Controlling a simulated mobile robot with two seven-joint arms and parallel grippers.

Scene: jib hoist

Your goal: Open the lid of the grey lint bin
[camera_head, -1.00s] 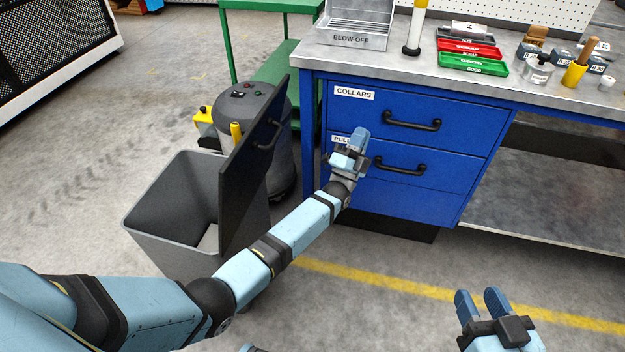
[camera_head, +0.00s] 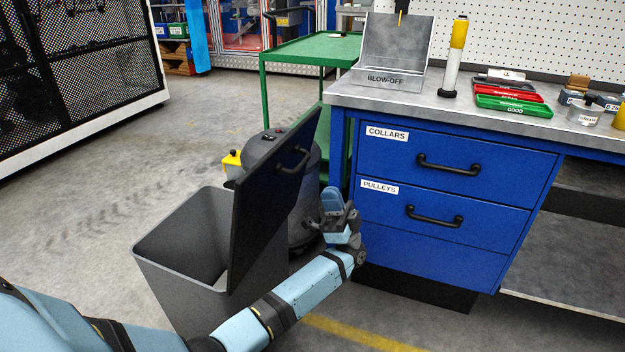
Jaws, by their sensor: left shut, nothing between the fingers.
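The grey lint bin (camera_head: 178,268) stands on the floor at the left, its top open. Its dark lid (camera_head: 262,215) stands up steeply along the bin's right side, with a black handle (camera_head: 292,160) near its upper edge. Inside the bin something light shows low down, partly hidden by the lid. My left gripper (camera_head: 333,203) is shut and empty, right of the lid and in front of the drawer unit's left edge, apart from the handle. My left forearm crosses in front of the bin's lower right. My right gripper is out of view.
A blue drawer unit (camera_head: 440,190) under a metal workbench (camera_head: 450,112) stands right of my left gripper. A grey round machine (camera_head: 312,165) with a yellow part is behind the lid. A green cart (camera_head: 318,47) stands further back. The floor left of the bin is clear.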

